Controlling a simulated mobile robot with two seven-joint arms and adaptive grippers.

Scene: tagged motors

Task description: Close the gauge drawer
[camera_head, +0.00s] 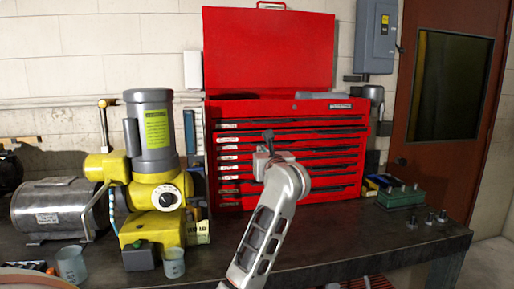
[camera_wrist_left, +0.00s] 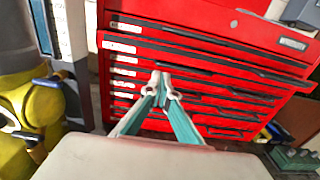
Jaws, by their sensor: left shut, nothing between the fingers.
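The red tool chest (camera_head: 284,108) stands on the bench against the wall, its lid raised. Its front has a stack of drawers with white labels at the left, too small to read, so I cannot tell which is the gauge drawer. In the left wrist view an upper drawer (camera_wrist_left: 215,58) seems to stand out slightly past the others. My left gripper (camera_head: 268,140) is in front of the middle of the drawers. In the wrist view its fingertips (camera_wrist_left: 164,82) are together and empty; I cannot tell whether they touch a drawer front. My right gripper is not in view.
A yellow and grey machine (camera_head: 152,175) stands left of the chest, with a silver motor (camera_head: 52,208) beyond it. Glass beakers (camera_head: 173,262) stand at the front left. A green block with pegs (camera_head: 401,196) is at the right.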

